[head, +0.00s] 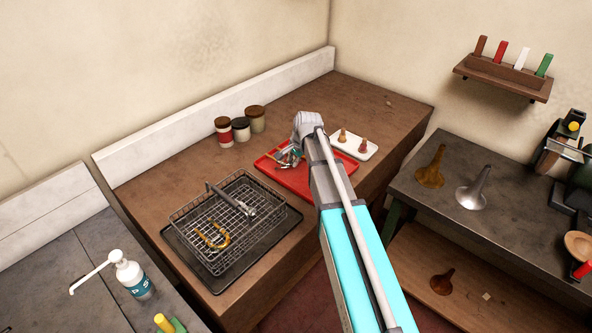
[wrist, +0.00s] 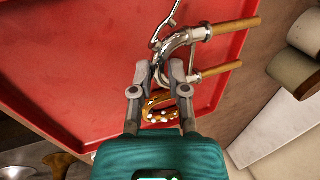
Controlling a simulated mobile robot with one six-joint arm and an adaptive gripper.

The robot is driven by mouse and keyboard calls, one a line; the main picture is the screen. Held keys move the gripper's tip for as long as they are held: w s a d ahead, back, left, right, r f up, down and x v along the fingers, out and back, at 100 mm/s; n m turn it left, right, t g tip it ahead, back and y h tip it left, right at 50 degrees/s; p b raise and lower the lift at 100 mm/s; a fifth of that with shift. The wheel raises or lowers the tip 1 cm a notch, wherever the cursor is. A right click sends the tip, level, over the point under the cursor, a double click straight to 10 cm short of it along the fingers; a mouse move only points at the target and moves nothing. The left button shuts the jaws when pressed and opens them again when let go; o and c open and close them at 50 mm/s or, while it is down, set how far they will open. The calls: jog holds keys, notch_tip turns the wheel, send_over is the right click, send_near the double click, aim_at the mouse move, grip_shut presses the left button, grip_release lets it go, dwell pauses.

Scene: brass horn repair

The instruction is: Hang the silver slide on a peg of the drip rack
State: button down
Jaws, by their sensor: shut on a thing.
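The silver slide (wrist: 178,42) is a curved silver tube with two straight gold-coloured legs pointing right in the wrist view. My gripper (wrist: 159,74) is shut on the near part of its silver bend, low over the red tray (wrist: 75,60). In the head view my gripper (head: 296,150) is over that tray, and my arm hides much of it. The drip rack (head: 184,222) appears to be the wire frame on a dark tray, left of my arm. It has a grey bar across it, and a brass U-shaped slide (head: 213,237) lies in it. Its separate pegs are too small to make out.
A white-spotted brass piece (wrist: 160,107) shows between my fingers. Several lidded jars (head: 241,129) stand behind the rack. A white tray (head: 366,154) with two small brown pieces is right of the red tray. Bare bench top (head: 305,100) lies at the back.

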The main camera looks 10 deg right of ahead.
aim_at(293, 172)
dwell(0.3)
jog(key=shift+w+d+f+b, duration=0.1)
jog(key=shift+w+f+b, duration=0.4)
jog(key=shift+f+b, duration=0.25)
jog(key=shift+s+f+b, duration=0.1)
jog(key=shift+f+b, duration=1.15)
jog(key=c, duration=0.9)
grip_release()
jog(key=shift+r, duration=0.15)
jog(key=p+v, duration=1.1)
jog(key=shift+s+d+r, duration=0.1)
jog(key=shift+s+r, duration=0.05)
jog(key=shift+r, duration=0.25)
jog(key=shift+s, duration=0.1)
